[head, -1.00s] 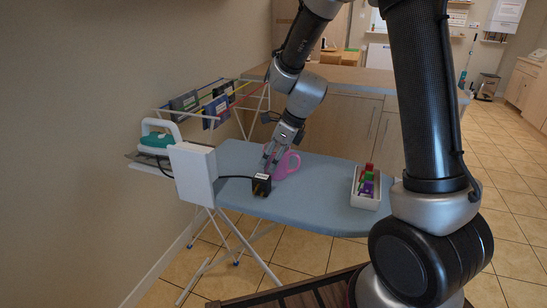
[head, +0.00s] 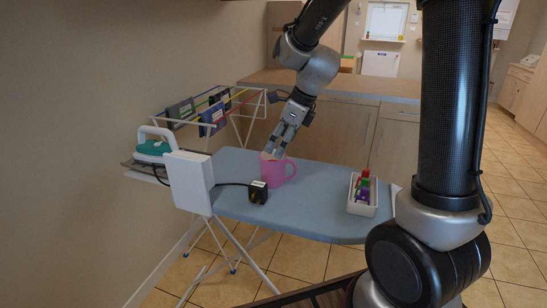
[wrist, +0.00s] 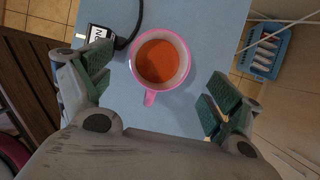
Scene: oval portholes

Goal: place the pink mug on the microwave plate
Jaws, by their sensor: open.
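The pink mug (head: 278,174) stands upright on the blue-grey ironing board (head: 315,200). In the wrist view, the pink mug (wrist: 149,97) has its handle toward my gripper, a pale inside and an orange-brown filling or bottom. My gripper (head: 274,149) is open above the mug, its fingertips at about rim height or a little higher. In the wrist view, my gripper (wrist: 154,90) has its green-padded fingers spread wide on either side of the mug, apart from it. No microwave plate is in view.
A black plug-like adapter (head: 258,192) with a cord lies left of the mug. A white tray (head: 361,208) with colourful items stands at the board's right. An iron (head: 153,148) rests at the left end near a white box (head: 189,182). A drying rack stands behind.

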